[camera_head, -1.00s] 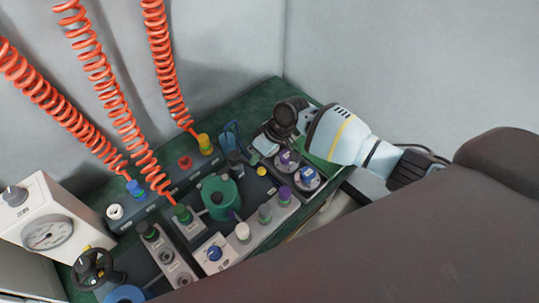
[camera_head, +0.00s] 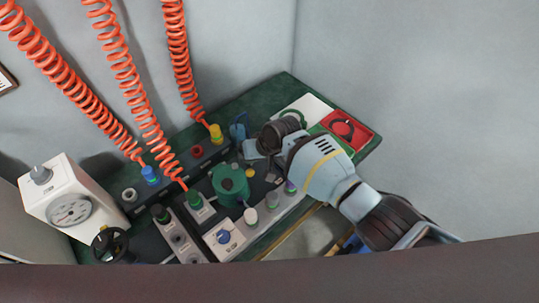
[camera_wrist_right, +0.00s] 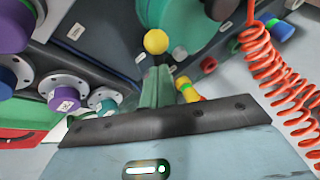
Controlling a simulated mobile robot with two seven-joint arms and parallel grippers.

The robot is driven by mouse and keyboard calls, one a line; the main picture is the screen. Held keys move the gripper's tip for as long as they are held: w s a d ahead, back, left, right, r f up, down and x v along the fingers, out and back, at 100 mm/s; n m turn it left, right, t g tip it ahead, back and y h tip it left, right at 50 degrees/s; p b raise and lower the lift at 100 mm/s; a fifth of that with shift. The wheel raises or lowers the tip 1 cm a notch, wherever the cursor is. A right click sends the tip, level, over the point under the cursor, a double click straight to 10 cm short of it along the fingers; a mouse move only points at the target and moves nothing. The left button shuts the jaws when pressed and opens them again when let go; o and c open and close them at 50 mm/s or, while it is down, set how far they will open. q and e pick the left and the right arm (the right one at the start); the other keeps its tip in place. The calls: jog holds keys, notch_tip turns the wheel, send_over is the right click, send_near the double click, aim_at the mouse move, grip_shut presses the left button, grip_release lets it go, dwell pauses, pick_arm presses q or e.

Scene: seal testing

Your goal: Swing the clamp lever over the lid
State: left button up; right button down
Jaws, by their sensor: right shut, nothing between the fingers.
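A yellow ball knob (camera_head: 250,172), apparently the end of the clamp lever, sits beside the green round chamber (camera_head: 230,184). In the right wrist view the yellow knob (camera_wrist_right: 156,41) is just beyond my fingertips, and part of the green chamber (camera_wrist_right: 175,18) shows behind it. The lever's shaft is mostly hidden, and I cannot make out the lid separately. My right gripper (camera_head: 250,152) is over the bench, right of the chamber. Its fingers (camera_wrist_right: 156,78) are shut with nothing between them; I cannot tell whether they touch the knob. My left gripper is out of view.
Coiled orange hoses (camera_head: 182,60) hang behind the bench. A white gauge box (camera_head: 62,190) stands at the left. Purple-capped flanged fittings (camera_wrist_right: 68,98) are near my gripper. A row of capped fittings (camera_head: 251,215) runs in front.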

jog(key=shift+s+a+f, duration=0.1)
jog(key=shift+s+a, duration=0.2)
jog(key=shift+a, duration=0.6)
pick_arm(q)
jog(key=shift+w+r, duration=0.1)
pick_arm(e)
jog(key=shift+a, duration=0.7)
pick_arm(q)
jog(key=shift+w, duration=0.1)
pick_arm(e)
jog(key=shift+a+f, duration=0.1)
jog(key=shift+a, duration=0.2)
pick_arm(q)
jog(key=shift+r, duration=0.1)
